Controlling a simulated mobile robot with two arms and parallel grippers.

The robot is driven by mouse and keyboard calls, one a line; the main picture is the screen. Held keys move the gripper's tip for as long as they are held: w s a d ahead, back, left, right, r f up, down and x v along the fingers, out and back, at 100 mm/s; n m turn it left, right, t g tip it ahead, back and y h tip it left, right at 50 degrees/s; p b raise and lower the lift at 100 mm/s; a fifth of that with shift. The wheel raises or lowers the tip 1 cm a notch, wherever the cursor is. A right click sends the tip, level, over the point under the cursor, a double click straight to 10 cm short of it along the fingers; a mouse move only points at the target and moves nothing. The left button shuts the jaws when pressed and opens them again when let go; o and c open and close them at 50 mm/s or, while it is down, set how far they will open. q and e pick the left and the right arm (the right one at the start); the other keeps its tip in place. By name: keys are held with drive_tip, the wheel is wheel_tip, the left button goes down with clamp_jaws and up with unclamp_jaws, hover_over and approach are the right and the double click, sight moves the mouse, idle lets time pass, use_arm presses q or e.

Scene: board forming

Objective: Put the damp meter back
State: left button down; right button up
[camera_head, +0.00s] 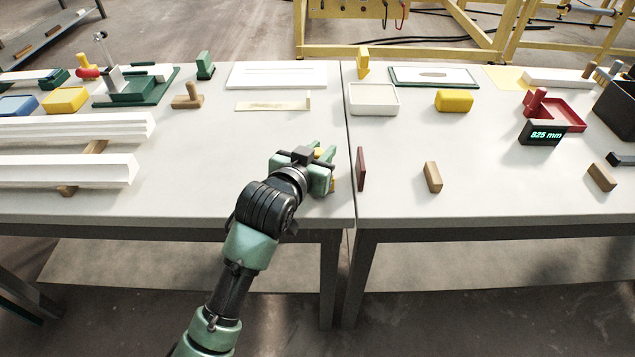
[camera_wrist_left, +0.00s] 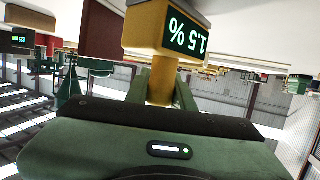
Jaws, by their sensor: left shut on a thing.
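The damp meter (camera_wrist_left: 150,27) is a yellow block with a dark display reading 1.5 % in the left wrist view, where it appears upside down, with a yellow stem between the fingers. My left gripper (camera_wrist_left: 160,92) is shut on that stem. In the head view my left gripper (camera_head: 325,163) is over the front of the white table, left of the seam, and hides most of the meter; only small yellow parts show. I cannot tell whether the meter touches the table. My right gripper is not in view.
A thin dark red block (camera_head: 361,168) stands close to the right of my left gripper. A wooden block (camera_head: 432,177) stands farther right. An 825 mm display (camera_head: 543,133) stands beside a red tray (camera_head: 565,113). White rails (camera_head: 70,170) lie at left. Mid-table is clear near the seam.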

use_arm(q)
drive_tip(key=shift+f, duration=0.25)
idle(0.3)
drive_tip(key=c, duration=0.8)
unclamp_jaws()
drive_tip(key=v, duration=0.7)
drive_tip(key=shift+s, duration=0.45)
drive_tip(key=shift+a, duration=0.1)
